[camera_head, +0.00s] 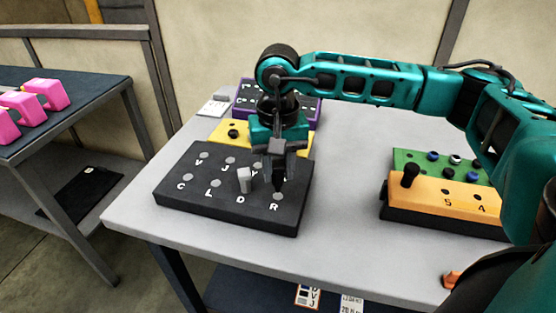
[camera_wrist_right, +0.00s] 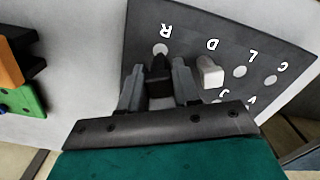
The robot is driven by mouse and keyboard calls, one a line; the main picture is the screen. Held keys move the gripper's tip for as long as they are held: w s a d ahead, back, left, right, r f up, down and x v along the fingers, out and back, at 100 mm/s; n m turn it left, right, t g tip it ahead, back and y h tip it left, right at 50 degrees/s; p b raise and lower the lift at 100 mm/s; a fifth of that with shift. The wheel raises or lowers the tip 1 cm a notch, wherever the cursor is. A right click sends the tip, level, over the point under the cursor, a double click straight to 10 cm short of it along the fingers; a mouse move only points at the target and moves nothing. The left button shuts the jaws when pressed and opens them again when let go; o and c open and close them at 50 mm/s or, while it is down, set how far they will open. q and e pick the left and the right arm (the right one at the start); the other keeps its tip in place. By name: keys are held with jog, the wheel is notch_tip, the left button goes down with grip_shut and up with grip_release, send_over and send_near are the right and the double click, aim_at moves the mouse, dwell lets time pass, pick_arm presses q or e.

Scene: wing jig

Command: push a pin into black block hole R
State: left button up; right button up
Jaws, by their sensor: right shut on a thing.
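The black block (camera_head: 232,207) lies on the table, with white letters beside light round hole spots. Hole R (camera_head: 277,196) is at its near right corner; it also shows in the right wrist view (camera_wrist_right: 160,49). My right gripper (camera_head: 276,176) points down over that corner. It is shut on a black pin (camera_wrist_right: 159,68), held upright between its fingers. The pin's lower end is close to hole R; I cannot tell whether it touches. A light grey pin (camera_head: 244,180) stands in the block near letter D, just beside the fingers. My left gripper is not in view.
A yellow block (camera_head: 218,135) and a purple block (camera_head: 245,108) sit behind the black block. An orange block (camera_head: 425,198) with a black pin (camera_head: 410,174) and a green block (camera_head: 407,161) sit at the right. Pink blocks (camera_head: 45,93) lie on another table.

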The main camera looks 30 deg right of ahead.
aim_at(278, 181)
jog(key=shift+f, duration=0.45)
jog(key=shift+f+b, duration=0.1)
jog(key=shift+b, duration=0.3)
jog(key=shift+f+b, duration=0.45)
jog(key=shift+f, duration=0.05)
jog(key=shift+f+b, duration=0.7)
jog(key=shift+f, duration=0.1)
jog(key=o, duration=1.1)
jog(key=shift+r, duration=0.1)
